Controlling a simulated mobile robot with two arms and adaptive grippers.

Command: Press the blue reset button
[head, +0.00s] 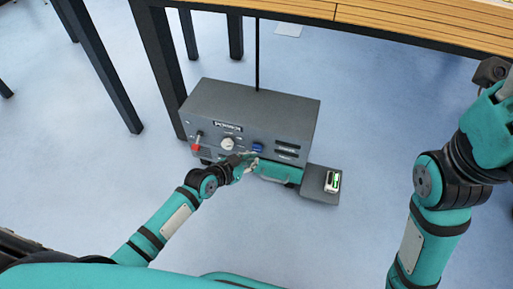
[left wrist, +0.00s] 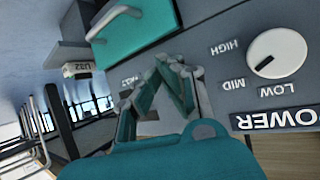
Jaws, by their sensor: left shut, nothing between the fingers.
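The blue button (head: 257,147) is on the sloped front of a grey control box (head: 262,103), right of a white dial (head: 227,143). My left gripper (head: 254,160) is shut and empty, just below the button in the head view. In the left wrist view its closed fingertips (left wrist: 172,66) are close to the panel. The button cannot be made out there, and I cannot tell whether the fingers touch anything.
A red-handled switch (head: 195,146) is at the panel's left. A teal drawer (head: 279,173) with a handle is below the button. A small ledge (head: 321,196) at the right holds a battery-like block (head: 332,181). A wooden tabletop (head: 400,27) overhangs behind.

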